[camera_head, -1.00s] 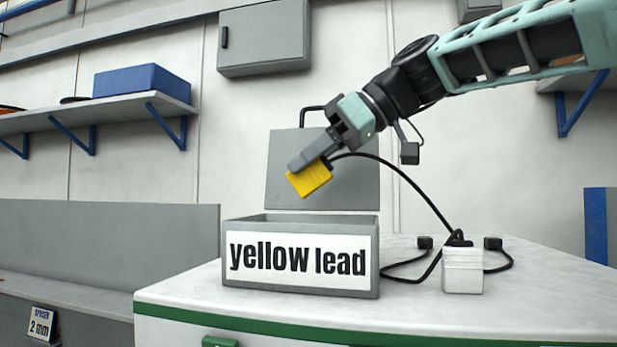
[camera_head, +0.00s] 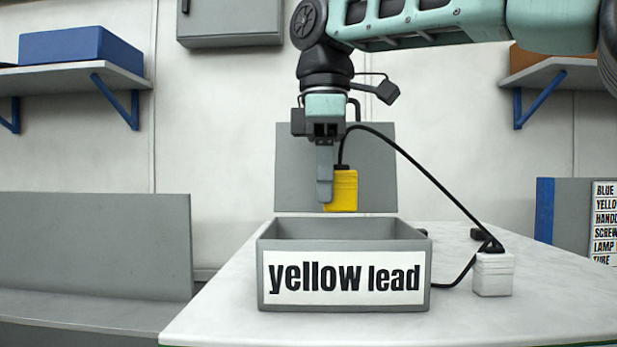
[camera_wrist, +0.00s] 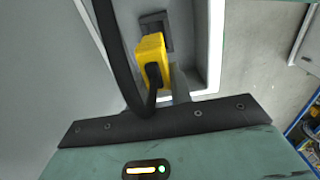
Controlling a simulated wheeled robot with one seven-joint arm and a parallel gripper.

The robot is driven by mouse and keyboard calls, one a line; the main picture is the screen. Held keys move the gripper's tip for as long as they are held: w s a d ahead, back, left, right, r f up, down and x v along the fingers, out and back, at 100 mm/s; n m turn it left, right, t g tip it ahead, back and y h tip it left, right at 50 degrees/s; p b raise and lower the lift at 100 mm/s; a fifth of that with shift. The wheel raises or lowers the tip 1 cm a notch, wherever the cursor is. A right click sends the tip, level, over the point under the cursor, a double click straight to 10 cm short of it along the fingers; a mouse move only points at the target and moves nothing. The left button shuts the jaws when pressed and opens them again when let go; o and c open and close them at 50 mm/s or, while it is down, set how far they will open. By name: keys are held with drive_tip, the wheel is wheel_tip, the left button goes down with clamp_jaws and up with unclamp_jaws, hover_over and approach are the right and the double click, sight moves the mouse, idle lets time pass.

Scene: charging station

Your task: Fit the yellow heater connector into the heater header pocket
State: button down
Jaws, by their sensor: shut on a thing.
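The yellow heater connector (camera_head: 343,190) is a small yellow block with a black cable leaving its top. My gripper (camera_head: 326,190) points down and is shut on it, holding it upright above the open grey box (camera_head: 270,280) labelled "yellow lead". In the wrist view the connector (camera_wrist: 150,52) is close to a dark grey rectangular fitting (camera_wrist: 153,19) inside the box, which may be the header pocket. The connector partly covers this fitting, and I cannot tell any contact. The box's front wall hides its inside in the head view.
The black cable (camera_head: 425,180) arcs right to a white block (camera_head: 493,275) on the pale bench top (camera_head: 560,315). A grey upright panel (camera_head: 290,165) stands behind the box. A labelled board (camera_head: 600,220) is at the right. The bench's front right is clear.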

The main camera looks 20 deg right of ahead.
sight(325, 211)
drive_tip(key=shift+f, duration=0.1)
drive_tip(key=shift+f+b, duration=2.2)
drive_tip(key=shift+f, duration=0.55)
drive_tip(key=shift+p, duration=0.5)
drive_tip(key=shift+f+b, duration=0.9)
drive_tip(key=shift+f, duration=0.45)
drive_tip(key=c, duration=1.2)
unclamp_jaws()
drive_tip(key=shift+r, duration=0.1)
drive_tip(key=shift+o, duration=0.2)
wheel_tip(325, 211, up, 12)
drive_tip(key=shift+p, duration=0.9)
